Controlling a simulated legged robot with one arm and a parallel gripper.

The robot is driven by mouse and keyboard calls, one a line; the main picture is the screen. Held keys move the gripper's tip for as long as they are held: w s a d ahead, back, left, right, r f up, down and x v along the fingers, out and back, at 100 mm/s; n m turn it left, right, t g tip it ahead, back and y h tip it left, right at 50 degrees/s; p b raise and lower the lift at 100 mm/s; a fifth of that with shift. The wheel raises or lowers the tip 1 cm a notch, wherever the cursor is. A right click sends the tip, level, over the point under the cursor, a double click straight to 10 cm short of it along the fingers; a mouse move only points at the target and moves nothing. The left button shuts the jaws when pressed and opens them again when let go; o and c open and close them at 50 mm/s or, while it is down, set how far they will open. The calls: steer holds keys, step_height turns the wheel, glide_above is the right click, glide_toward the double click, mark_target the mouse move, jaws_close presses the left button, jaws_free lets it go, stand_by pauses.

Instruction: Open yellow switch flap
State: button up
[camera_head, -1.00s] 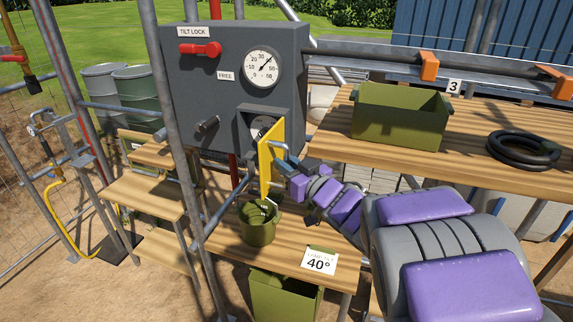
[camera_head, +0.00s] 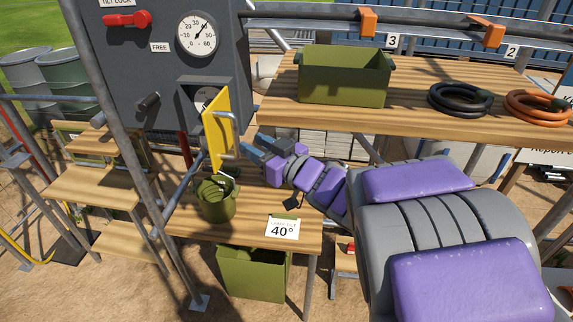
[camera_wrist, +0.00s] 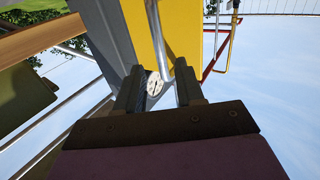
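The yellow flap (camera_head: 217,128) stands swung out from the recess in the grey control panel (camera_head: 165,85), seen nearly edge-on in the head view. Its grey bar handle (camera_head: 234,132) is on the flap's right face. Part of a round white dial (camera_head: 203,100) shows behind the flap. My gripper (camera_head: 252,148) is just right of the handle, apparently apart from it. In the wrist view my gripper's fingers (camera_wrist: 158,90) are spread, with nothing clearly held. The flap (camera_wrist: 183,30), its handle (camera_wrist: 161,35) and a white dial (camera_wrist: 154,84) show beyond them.
A wooden shelf (camera_head: 400,115) with a green bin (camera_head: 345,78) and coiled hoses (camera_head: 460,99) is right of the panel. Below the flap is a green bucket (camera_head: 216,200) on a lower shelf (camera_head: 245,235). A metal post (camera_head: 108,110) stands in front at left.

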steer(key=b+v, duration=0.4)
steer(key=v, duration=0.5)
steer(key=shift+s, duration=0.15)
steer(key=shift+d, duration=0.1)
